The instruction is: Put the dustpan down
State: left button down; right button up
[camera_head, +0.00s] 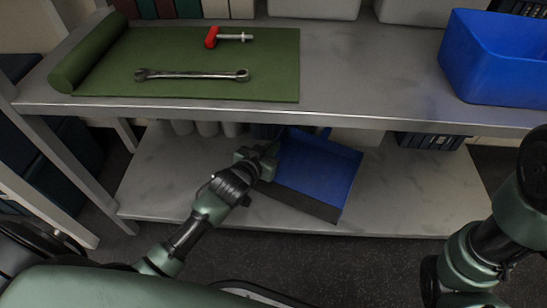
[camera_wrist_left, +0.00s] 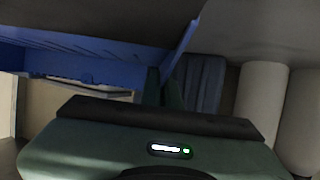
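The blue dustpan (camera_head: 318,168) with a dark front lip is at the lower shelf (camera_head: 400,195), its open face towards me. I cannot tell whether its underside touches the shelf. My left gripper (camera_head: 269,150) is at the dustpan's left side. In the left wrist view the dark green fingers (camera_wrist_left: 162,88) are close together, with a thin blue wall of the dustpan (camera_wrist_left: 186,45) running down between them. The fingertips' exact contact is partly hidden. My right arm shows at the right edge, but its gripper is out of view.
The upper shelf (camera_head: 350,108) overhangs the lower one. It bears a green mat (camera_head: 200,60) with a wrench (camera_head: 192,75) and a red-handled tool (camera_head: 212,37), and a blue bin (camera_head: 490,60). Pale cylinders (camera_head: 206,128) stand behind my left gripper. The lower shelf's right part is clear.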

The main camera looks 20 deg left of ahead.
pick_arm(q)
notch_tip(320, 180, down, 3)
jog(key=shift+b, duration=0.9)
jog(key=shift+r, duration=0.15)
jog(key=c, duration=2)
grip_release()
jog(key=shift+f, duration=0.2)
jog(key=o, duration=0.3)
